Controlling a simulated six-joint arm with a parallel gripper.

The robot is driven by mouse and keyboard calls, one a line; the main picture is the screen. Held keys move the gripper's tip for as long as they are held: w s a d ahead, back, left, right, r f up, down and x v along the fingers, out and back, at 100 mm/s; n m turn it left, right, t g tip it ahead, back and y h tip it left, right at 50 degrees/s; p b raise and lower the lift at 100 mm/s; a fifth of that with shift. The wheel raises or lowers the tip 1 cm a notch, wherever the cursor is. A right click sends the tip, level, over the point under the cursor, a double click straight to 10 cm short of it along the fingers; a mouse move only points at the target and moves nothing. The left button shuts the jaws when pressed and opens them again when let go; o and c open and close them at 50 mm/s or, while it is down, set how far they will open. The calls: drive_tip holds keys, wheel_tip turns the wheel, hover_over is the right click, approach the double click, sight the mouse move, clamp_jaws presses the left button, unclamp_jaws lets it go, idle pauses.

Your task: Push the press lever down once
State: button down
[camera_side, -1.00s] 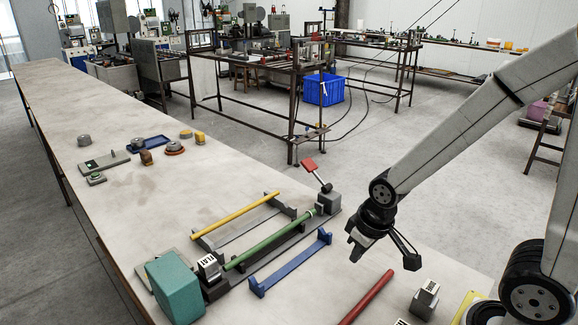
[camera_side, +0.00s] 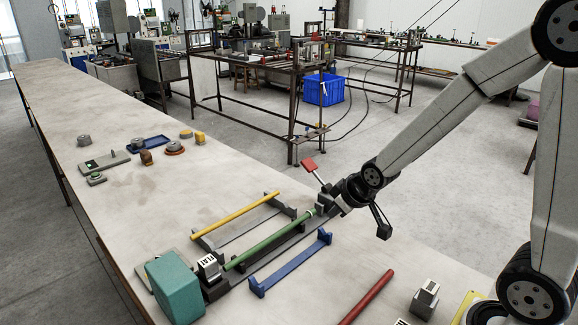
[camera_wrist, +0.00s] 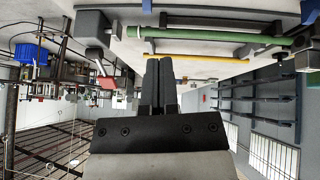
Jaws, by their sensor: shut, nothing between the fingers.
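A green rod (camera_side: 270,240) lies along the press. My gripper (camera_side: 330,203) is beside the block, in front of it in the side view and hiding most of it. In the wrist view its two fingers (camera_wrist: 159,78) are together and empty. The red handle (camera_wrist: 104,82) shows left of them there, apart from them. Whether the fingers touch the block cannot be told.
A yellow rod (camera_side: 235,215) lies on a grey rack behind the press. An empty blue rack (camera_side: 292,264) stands in front. A red rod (camera_side: 367,297) lies on the table nearer me. A teal box (camera_side: 175,290) and a FLAT-marked block (camera_side: 208,266) stand at the press's left end.

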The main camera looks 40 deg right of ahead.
sight(310, 164)
drive_tip(key=w+d+r+n+t+h, duration=0.2)
drive_tip(key=w+d+r+t, duration=0.6)
drive_tip(key=w+d, duration=0.4)
drive_tip(key=shift+w+d+r+n, duration=0.2)
drive_tip(key=shift+d+r+n, duration=0.4)
drive_tip(key=shift+d, duration=0.35)
drive_tip(key=shift+w+f, duration=0.1)
drive_tip(key=shift+f, duration=0.1)
drive_tip(key=shift+w+f, duration=0.75)
drive_tip(key=shift+f, duration=0.45)
drive_tip(key=shift+w+f, duration=0.75)
drive_tip(key=shift+f, duration=0.4)
drive_tip(key=shift+w+f, duration=0.75)
drive_tip(key=shift+f, duration=0.45)
drive_tip(key=shift+w+a+f, duration=0.1)
drive_tip(key=shift+w+f, duration=0.3)
drive_tip(key=shift+f, duration=0.25)
drive_tip(key=shift+w+f, duration=0.35)
drive_tip(key=shift+f, duration=0.25)
idle(0.8)
